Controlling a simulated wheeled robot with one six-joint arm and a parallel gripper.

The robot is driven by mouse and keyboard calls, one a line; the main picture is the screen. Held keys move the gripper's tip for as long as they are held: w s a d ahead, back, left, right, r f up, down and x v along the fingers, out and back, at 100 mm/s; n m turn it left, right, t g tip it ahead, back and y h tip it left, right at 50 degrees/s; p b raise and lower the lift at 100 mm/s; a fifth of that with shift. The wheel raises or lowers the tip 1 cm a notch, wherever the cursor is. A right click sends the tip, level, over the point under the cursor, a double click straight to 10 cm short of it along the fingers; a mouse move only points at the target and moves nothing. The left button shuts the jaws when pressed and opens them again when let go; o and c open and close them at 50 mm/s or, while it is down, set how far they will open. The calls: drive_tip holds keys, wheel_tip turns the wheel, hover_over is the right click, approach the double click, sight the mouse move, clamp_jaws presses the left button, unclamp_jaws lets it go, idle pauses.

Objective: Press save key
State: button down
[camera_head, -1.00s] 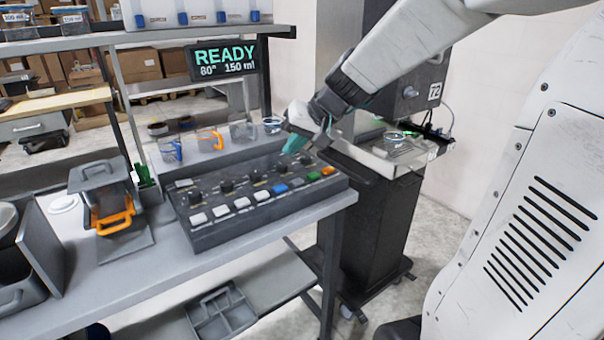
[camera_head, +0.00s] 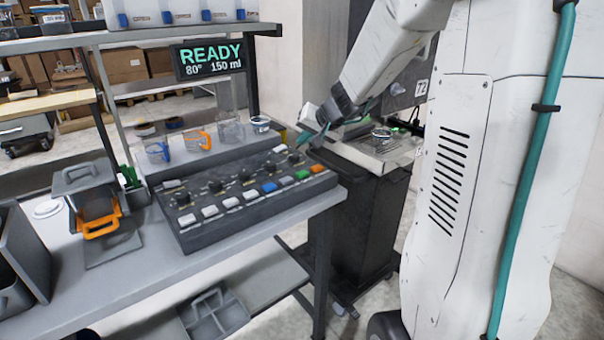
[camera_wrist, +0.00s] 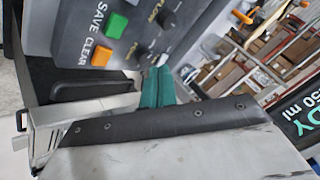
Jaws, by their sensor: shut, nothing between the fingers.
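The save key is the green key (camera_wrist: 117,25) beside the word SAVE in the wrist view. It also shows near the right end of the control panel's front row in the head view (camera_head: 302,174). The orange key (camera_wrist: 101,55) beside the word CLEAR is its neighbour. The control panel (camera_head: 215,238) lies on the grey bench. My gripper (camera_head: 301,141) is shut and empty, with teal fingers above the panel's back right part. In the wrist view my gripper (camera_wrist: 156,70) points at the knob area, apart from the green key.
Black knobs (camera_head: 245,176) stand behind the front row of white, blue, green and orange keys. Several cups (camera_head: 232,131) stand behind the panel. A READY display (camera_head: 209,60) hangs above. A grey dispenser box with an orange handle (camera_head: 100,228) is at left.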

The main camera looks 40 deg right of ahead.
sight(305, 174)
wheel_tip(305, 174, down, 7)
drive_tip(key=shift+f, duration=0.15)
drive_tip(key=shift+f, duration=0.1)
idle(2.2)
drive_tip(key=shift+f, duration=0.3)
drive_tip(key=shift+f, duration=0.5)
idle(0.6)
drive_tip(key=shift+r, duration=0.9)
drive_tip(key=shift+r, duration=2.5)
